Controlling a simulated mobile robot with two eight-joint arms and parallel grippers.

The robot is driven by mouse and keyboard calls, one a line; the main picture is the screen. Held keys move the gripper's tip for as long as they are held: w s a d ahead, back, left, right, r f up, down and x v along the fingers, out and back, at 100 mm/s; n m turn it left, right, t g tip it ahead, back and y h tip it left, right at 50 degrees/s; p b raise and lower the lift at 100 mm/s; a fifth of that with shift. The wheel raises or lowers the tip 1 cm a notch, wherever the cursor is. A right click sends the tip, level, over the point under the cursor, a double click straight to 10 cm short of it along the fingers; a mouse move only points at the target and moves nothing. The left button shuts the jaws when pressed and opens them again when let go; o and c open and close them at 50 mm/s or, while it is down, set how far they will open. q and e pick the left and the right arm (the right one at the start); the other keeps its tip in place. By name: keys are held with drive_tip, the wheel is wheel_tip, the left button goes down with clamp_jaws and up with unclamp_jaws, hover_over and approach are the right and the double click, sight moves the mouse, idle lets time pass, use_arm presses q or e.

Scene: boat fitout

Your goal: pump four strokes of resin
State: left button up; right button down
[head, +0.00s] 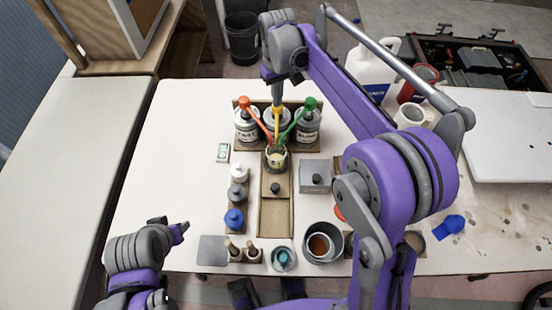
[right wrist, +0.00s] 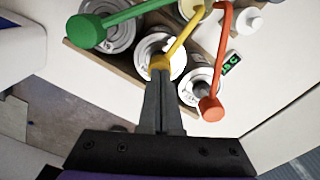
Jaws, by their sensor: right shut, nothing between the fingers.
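Three pump cans stand in a row in a wooden holder at the back of the table: red-headed (head: 245,103), yellow-headed in the middle, and green-headed (head: 310,103). Their spouts converge over a small cup (head: 276,162) with pale contents. My right gripper (head: 277,104) is shut, pointing down, its tips at the yellow pump head (right wrist: 159,63) with nothing between them. In the right wrist view the green head (right wrist: 87,31) and red head (right wrist: 210,108) are on either side. My left gripper (head: 183,229) is apart from everything at the front left; its finger gap is unclear.
A small green-display device (head: 222,152) lies left of the cup. Small bottles (head: 235,218) stand in a column at the left, and a grey pot (head: 321,243) stands at front right. My right arm hides part of the table's right side. The table's left part is clear.

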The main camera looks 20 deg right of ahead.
idle(0.3)
drive_tip(key=shift+r+p, duration=1.35)
drive_tip(key=shift+r, duration=0.65)
drive_tip(key=shift+f, duration=0.2)
drive_tip(key=shift+f+b, duration=1.1)
drive_tip(key=shift+f, duration=0.8)
drive_tip(key=shift+r, duration=0.15)
drive_tip(key=shift+r+p, duration=1.25)
drive_tip(key=shift+r, duration=0.65)
